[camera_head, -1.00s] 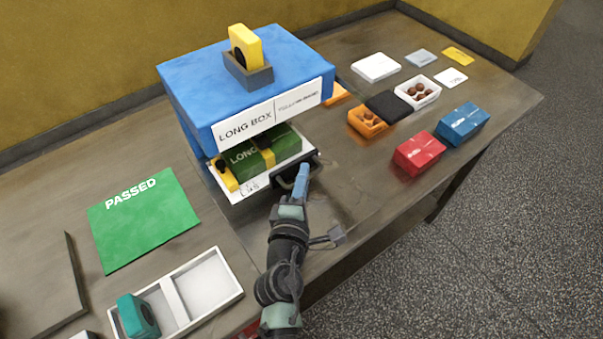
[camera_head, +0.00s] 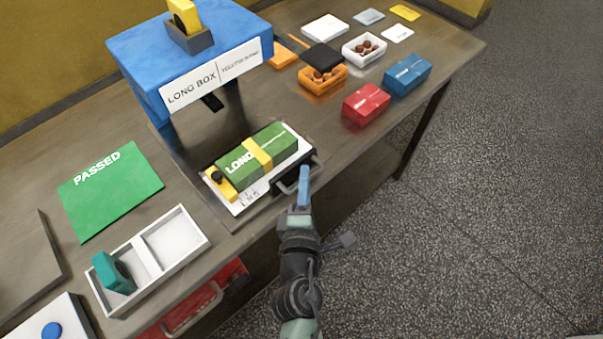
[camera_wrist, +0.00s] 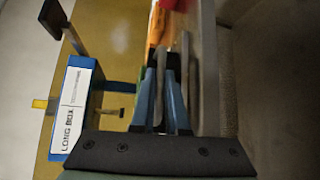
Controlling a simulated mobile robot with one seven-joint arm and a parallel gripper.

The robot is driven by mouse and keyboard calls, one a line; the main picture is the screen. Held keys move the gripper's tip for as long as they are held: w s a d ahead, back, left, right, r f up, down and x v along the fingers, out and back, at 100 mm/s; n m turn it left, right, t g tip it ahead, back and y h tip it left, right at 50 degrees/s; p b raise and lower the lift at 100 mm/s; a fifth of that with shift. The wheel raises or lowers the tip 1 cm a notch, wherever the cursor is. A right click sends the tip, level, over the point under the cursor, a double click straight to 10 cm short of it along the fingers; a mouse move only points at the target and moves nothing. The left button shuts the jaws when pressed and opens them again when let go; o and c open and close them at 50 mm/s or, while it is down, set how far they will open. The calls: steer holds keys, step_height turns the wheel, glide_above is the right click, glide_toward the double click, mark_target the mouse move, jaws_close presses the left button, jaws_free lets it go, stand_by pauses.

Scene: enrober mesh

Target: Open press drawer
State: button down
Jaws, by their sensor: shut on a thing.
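The blue press (camera_head: 190,58) stands on the workbench with a "LONG BOX" label on its front; it also shows in the wrist view (camera_wrist: 75,100). Its white drawer (camera_head: 250,200) is out in front of the press, clear of the blue top. A green long box (camera_head: 240,163) with a yellow band lies in the drawer, with a yellow and black piece (camera_head: 219,184) at its left end. The dark drawer handle (camera_head: 296,174) is at the drawer's front right. My gripper (camera_head: 304,172) is shut on this handle. In the wrist view, my blue fingers (camera_wrist: 167,85) close around a blurred bar.
A green "PASSED" mat (camera_head: 110,190) and a white divided tray (camera_head: 150,258) lie at left. Red (camera_head: 366,103) and blue (camera_head: 407,75) boxes and an orange tray (camera_head: 322,79) stand at right. Open floor lies in front of the bench.

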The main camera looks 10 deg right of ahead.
steer(key=shift+a, duration=0.1)
steer(key=c, duration=1.2)
jaws_free()
steer(key=shift+s, duration=0.1)
steer(key=shift+b+v, duration=1.9)
steer(key=shift+v, duration=4.5)
